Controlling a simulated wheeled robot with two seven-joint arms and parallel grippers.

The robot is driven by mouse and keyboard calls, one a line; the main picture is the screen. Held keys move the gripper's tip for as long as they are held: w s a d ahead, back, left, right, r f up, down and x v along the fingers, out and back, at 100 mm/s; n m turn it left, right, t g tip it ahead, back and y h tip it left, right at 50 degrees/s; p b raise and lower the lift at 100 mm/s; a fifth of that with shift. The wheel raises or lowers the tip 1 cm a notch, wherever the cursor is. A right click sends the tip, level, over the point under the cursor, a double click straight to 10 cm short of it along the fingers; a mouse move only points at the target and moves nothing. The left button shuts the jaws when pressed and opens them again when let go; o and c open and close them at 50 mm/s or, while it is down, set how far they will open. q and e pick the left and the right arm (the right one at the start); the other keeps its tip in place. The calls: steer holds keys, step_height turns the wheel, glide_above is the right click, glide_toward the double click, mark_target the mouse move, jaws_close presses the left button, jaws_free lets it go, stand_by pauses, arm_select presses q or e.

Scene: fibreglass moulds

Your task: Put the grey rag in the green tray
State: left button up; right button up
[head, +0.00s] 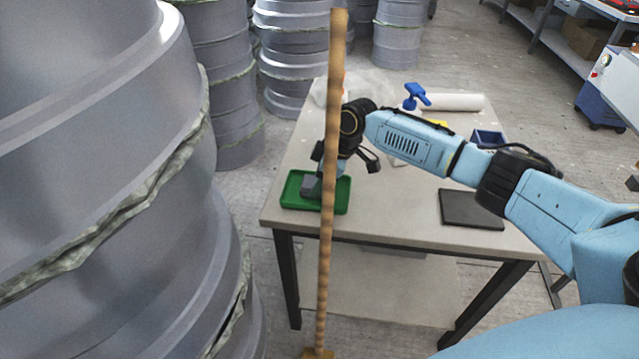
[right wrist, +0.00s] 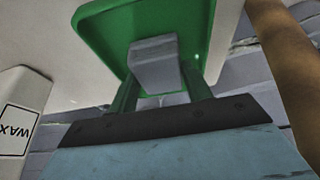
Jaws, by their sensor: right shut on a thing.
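The grey rag (head: 311,186) is a small grey block-like piece over the green tray (head: 288,201) at the table's left front corner. My right gripper (head: 322,178) is shut on the rag and points down over the tray, partly hidden behind a wooden pole. In the right wrist view the rag (right wrist: 155,64) sits between my fingertips, with the green tray (right wrist: 98,22) behind it. I cannot tell whether the rag touches the tray floor. My left gripper is not in view.
The wooden pole (head: 332,120) stands upright in front of the table (head: 400,215). Large grey moulds (head: 110,150) fill the left. A dark flat pad (head: 471,210), a blue bin (head: 488,139) and a blue spray-bottle head (head: 416,96) are on the table. A white WAX container (right wrist: 22,115) is near the tray.

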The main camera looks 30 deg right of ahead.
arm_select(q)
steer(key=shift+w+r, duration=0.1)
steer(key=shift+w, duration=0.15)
arm_select(e)
steer(key=shift+f, duration=0.3)
steer(key=o, duration=1.1)
steer(key=shift+f, duration=0.1)
steer(key=shift+c, duration=0.2)
steer(key=shift+r, duration=0.35)
steer(key=p+v, duration=0.2)
steer(key=v, duration=0.5)
steer(key=shift+s, duration=0.1)
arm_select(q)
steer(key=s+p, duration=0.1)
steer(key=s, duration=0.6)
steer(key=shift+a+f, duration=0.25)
arm_select(e)
steer(key=v, duration=0.4)
steer(key=shift+s+d+r, duration=0.1)
steer(key=shift+r, duration=0.15)
